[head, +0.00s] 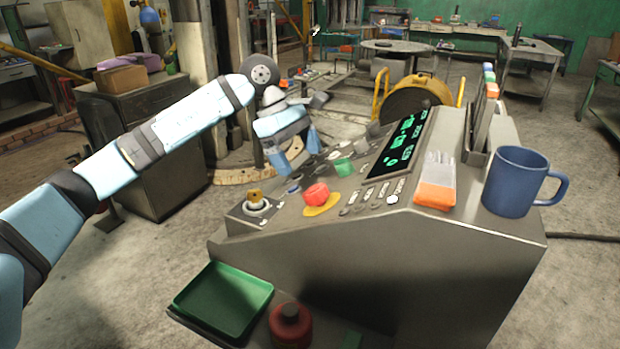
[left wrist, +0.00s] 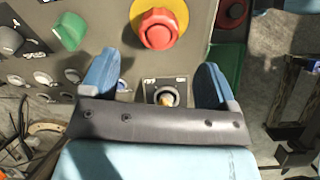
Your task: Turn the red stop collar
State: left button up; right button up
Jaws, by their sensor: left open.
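The red stop button (head: 316,193), a round knob on a yellow base, sits on the sloped console panel. In the left wrist view the red stop button (left wrist: 159,29) shows at top centre, with a ridged red collar and a yellow disc around it. My left gripper (head: 297,163) is above the panel, behind the button in the head view. Its fingers (left wrist: 155,72) are open and empty, apart from the button. A key switch with a yellow key (head: 256,199) is on the panel; it shows between the fingers in the left wrist view (left wrist: 166,97). My right gripper is not in view.
A green knob (head: 343,166) and a lit display (head: 402,144) are on the panel. A green tray (head: 223,299) and a red bottle (head: 290,326) are at the console's lower front.

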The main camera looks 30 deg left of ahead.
pick_arm(q)
jog(key=shift+v, duration=2.25)
